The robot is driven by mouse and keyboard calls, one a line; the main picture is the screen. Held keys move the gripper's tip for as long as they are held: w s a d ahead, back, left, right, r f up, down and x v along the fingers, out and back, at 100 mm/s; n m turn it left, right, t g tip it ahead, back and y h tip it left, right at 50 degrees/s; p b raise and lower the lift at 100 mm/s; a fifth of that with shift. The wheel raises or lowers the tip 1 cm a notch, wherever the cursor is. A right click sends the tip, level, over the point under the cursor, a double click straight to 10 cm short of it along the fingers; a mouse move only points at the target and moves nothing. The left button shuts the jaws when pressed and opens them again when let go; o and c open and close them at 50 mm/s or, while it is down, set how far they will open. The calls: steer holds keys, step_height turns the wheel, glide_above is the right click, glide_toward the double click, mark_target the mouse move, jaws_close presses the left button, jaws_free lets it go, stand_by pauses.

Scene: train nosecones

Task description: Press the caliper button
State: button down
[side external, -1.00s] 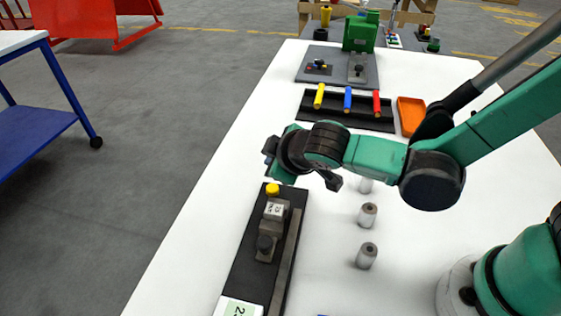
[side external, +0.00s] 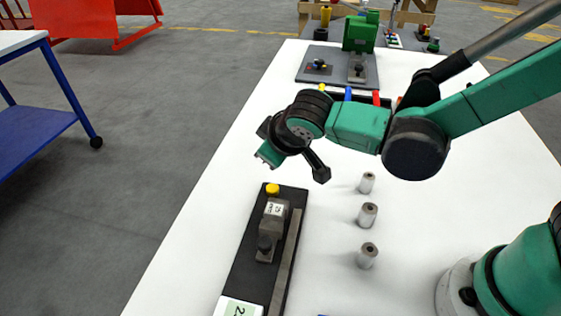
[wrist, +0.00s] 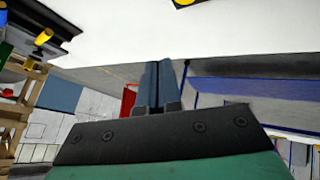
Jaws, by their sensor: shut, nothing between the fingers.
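The yellow button (side external: 272,189) sits at the far end of a black base plate (side external: 246,262). A grey caliper fixture with a white label (side external: 275,209) stands just nearer on the same plate. My gripper (side external: 266,160) is above the button, apart from it and slightly left in the side view, tilted down to the left. In the wrist view my gripper's fingers (wrist: 157,82) are together with nothing between them. A yellow piece on a dark patch (wrist: 183,2), which looks like the button, is cut off at the top edge there.
Several grey cylinders (side external: 368,215) stand on the white table (side external: 330,285) right of the plate. Behind my arm are a dark rack with coloured handles (side external: 323,90) and a green machine (side external: 360,34) on a grey plate. A blue cart (side external: 40,128) stands left on the floor.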

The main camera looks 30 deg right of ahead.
step_height(320, 180, up, 3)
steer(key=w+m+g, duration=0.1)
steer(key=m+g, duration=0.4)
steer(key=m, duration=0.3)
step_height(320, 180, up, 5)
steer(key=m+g+y, duration=0.1)
steer(key=m+g, duration=0.2)
steer(key=m, duration=0.3)
glide_above(272, 187)
steer(key=shift+s+f, duration=0.1)
steer(key=shift+f, duration=0.05)
step_height(272, 187, down, 14)
steer(key=shift+f, duration=0.1)
steer(key=shift+f, duration=0.95)
